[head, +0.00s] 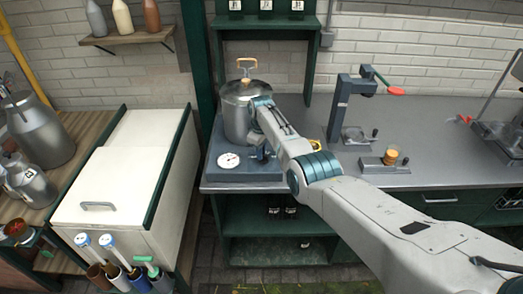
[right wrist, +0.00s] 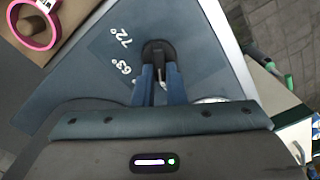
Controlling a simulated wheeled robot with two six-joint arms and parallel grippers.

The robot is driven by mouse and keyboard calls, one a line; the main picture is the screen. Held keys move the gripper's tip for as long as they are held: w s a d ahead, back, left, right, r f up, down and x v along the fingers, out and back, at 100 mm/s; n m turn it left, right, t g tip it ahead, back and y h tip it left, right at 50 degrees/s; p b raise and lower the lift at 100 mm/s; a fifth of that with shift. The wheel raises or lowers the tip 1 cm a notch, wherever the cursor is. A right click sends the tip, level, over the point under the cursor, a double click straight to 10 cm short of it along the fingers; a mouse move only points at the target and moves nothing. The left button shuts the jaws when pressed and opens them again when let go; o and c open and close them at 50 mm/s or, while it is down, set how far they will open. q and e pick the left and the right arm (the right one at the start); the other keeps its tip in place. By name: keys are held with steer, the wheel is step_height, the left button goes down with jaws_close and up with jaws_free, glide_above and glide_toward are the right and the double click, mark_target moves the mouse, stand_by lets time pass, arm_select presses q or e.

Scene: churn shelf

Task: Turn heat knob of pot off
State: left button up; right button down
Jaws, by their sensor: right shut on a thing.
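The steel pot (head: 236,108) with a wooden lid handle stands on a blue-grey heater base (head: 240,176) at the counter's left end. A round white dial (head: 229,160) is on the base's front left. In the right wrist view, the black heat knob (right wrist: 157,48) sits on the base's panel beside white "72°" and "63°" marks. My right gripper (head: 263,155) is at the base's front right. It also shows in the right wrist view (right wrist: 161,72), with its blue fingers shut on the knob. The fingers hide part of the knob. My left gripper is out of view.
A white chest (head: 120,175) stands left of the counter. A dark press stand (head: 340,112) with a red-tipped lever and a small block with an amber jar (head: 391,156) are to the right. A pink ring (right wrist: 36,24) shows in the right wrist view. My right arm crosses above the counter's front.

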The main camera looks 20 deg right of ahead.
steer(key=shift+r+n, duration=0.1)
steer(key=shift+n, duration=0.8)
steer(key=c, duration=1.5)
jaws_free()
step_height(320, 180, up, 11)
steer(key=shift+s+f+b, duration=0.1)
steer(key=shift+b, duration=0.85)
